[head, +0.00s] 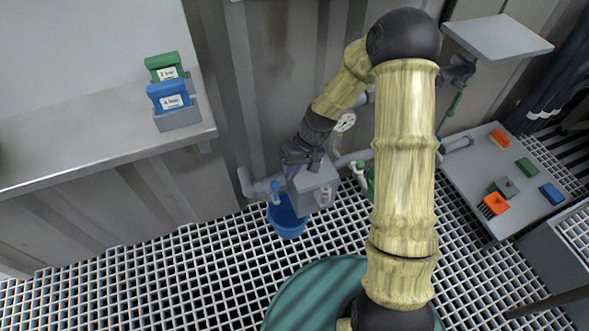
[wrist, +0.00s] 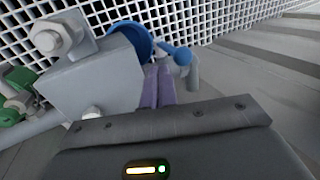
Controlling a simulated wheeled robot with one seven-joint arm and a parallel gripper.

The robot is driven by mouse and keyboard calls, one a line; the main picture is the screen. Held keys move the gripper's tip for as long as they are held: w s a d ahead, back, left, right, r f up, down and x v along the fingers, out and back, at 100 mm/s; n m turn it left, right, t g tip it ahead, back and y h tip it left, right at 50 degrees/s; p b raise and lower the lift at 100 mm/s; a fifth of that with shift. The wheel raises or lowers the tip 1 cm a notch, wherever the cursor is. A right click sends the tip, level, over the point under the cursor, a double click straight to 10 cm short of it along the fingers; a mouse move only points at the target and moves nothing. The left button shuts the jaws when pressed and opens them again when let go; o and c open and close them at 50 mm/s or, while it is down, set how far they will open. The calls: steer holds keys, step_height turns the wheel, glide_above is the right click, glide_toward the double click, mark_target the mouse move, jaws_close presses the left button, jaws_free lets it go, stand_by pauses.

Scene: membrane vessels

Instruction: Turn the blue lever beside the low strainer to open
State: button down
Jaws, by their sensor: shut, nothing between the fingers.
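The blue lever (head: 276,192) sits on the grey pipe just left of the low strainer, a grey box (head: 314,188). In the wrist view the lever (wrist: 176,53) lies just beyond and right of my fingertips, and the strainer box (wrist: 98,78) is on their left. My gripper (head: 292,170) is over the left upper edge of the box. Its purple fingers (wrist: 156,75) are together with nothing between them. They point toward the gap between box and lever. Whether a finger touches the lever, I cannot tell.
A blue bucket (head: 287,222) stands on the grating under the strainer. A pressure gauge (head: 345,121) and a green valve (head: 371,184) are to the right. A bench (head: 100,140) is at left, and a low shelf (head: 480,185) with coloured blocks at right. My arm hides part of the pipework.

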mark_target(276, 194)
steer(key=b+x, duration=0.2)
steer(key=x, duration=0.4)
steer(key=shift+b, duration=0.35)
steer(key=shift+w, duration=0.1)
